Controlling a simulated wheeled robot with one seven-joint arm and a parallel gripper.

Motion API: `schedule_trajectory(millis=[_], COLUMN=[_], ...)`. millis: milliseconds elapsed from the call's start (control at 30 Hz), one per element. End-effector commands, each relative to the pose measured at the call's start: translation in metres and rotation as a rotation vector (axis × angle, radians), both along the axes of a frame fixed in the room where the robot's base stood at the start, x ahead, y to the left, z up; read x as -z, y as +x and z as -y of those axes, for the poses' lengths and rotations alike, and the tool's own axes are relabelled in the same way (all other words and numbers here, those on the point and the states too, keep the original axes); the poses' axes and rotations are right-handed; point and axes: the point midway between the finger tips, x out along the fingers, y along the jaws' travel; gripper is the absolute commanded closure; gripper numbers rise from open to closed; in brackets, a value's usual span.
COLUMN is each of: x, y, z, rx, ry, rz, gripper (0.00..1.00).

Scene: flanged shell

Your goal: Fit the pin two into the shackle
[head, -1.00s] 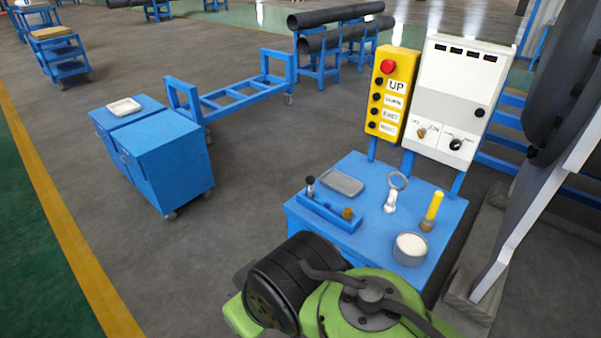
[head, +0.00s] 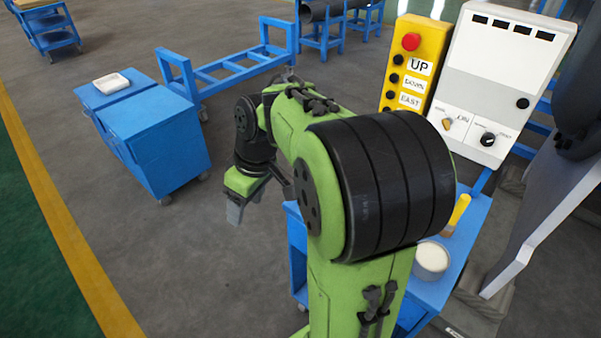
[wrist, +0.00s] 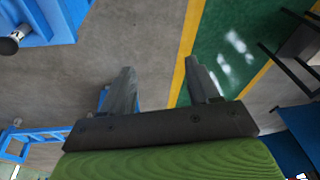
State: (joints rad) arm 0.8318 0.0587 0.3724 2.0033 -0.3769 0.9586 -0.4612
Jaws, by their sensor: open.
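My gripper (head: 236,212) hangs in the head view to the left of the blue work table (head: 297,262), over the floor. In the wrist view its two fingers (wrist: 160,75) stand apart with nothing between them. My green and black arm covers most of the table top. The pins and the shackle cannot be made out in the current head view, and I cannot identify them in the wrist view.
A yellow-handled tool (head: 458,210) and a round pot of white material (head: 432,258) show at the table's right. A yellow button box (head: 418,65) and white control panel (head: 505,80) stand behind. Blue cabinets (head: 160,130) stand left, with open floor between.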

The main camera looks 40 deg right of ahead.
Motion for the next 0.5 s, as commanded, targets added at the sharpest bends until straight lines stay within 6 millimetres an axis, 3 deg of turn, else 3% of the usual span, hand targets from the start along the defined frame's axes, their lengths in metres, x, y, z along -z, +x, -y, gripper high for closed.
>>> schedule_trajectory(millis=[133,267,367,500], x=[0.033,0.054,0.066,0.074], y=[0.024,0.029,0.017,-0.022], z=[0.060,0.126,0.184,0.260], rx=[-0.066,-0.115,-0.126,-0.111], ry=[0.162,0.300,0.363,0.355], rz=[0.057,0.224,0.418,0.711], gripper=[0.39,0.39,0.39,0.39])
